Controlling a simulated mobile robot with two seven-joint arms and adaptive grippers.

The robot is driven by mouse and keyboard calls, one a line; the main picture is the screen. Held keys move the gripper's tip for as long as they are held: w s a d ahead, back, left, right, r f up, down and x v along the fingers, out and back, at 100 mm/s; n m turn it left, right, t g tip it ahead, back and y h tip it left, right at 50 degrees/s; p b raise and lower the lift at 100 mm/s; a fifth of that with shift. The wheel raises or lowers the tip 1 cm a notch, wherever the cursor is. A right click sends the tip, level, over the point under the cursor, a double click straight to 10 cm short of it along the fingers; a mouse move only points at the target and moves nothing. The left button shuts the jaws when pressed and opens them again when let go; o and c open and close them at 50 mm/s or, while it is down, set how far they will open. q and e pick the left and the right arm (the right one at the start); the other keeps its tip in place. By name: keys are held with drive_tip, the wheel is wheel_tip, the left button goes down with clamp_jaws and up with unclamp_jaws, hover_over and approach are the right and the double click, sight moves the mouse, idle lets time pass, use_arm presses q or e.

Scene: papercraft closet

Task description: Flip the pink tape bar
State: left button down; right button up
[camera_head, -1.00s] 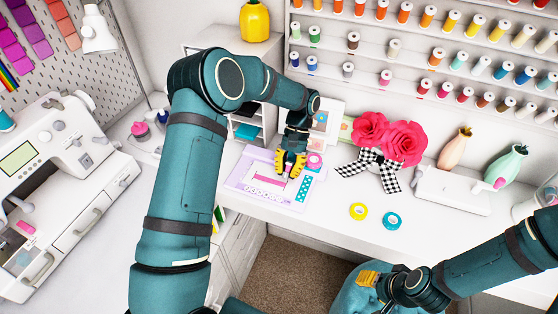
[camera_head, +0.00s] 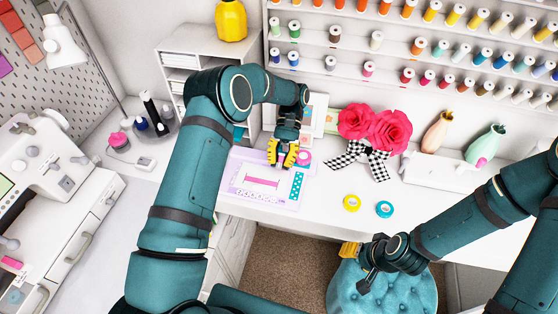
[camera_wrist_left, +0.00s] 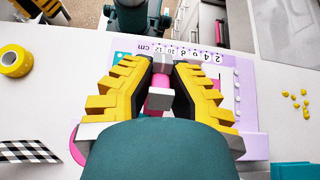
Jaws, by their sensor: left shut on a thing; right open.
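A lilac craft board (camera_head: 236,187) lies on the white desk, with a flat pink strip (camera_head: 262,181) and a scale along its front; the board's scale also shows in the left wrist view (camera_wrist_left: 190,53). My left gripper (camera_head: 283,157) is over the board's back right part. In the left wrist view its yellow-and-black fingers (camera_wrist_left: 160,88) are closed on a small pink bar with grey ends (camera_wrist_left: 157,101). The bar looks like the pink tape bar; its lower part is hidden by my gripper. My right gripper (camera_head: 350,251) is apart from the desk objects, over the stool; its fingers are small here.
A pink roll (camera_head: 304,157) stands beside my left gripper. Yellow (camera_head: 352,203) and teal (camera_head: 384,209) tape rolls lie on the desk, right of the board. Red flowers (camera_head: 375,131) with a checked bow stand behind. A teal stool (camera_head: 400,292) is in front of the desk.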

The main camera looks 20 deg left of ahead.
use_arm(q)
drive_tip(key=shift+f, duration=0.1)
drive_tip(key=c, duration=0.9)
unclamp_jaws()
drive_tip(key=shift+c, duration=0.2)
wheel_tip(320, 180, up, 10)
drive_tip(key=shift+r, duration=0.1)
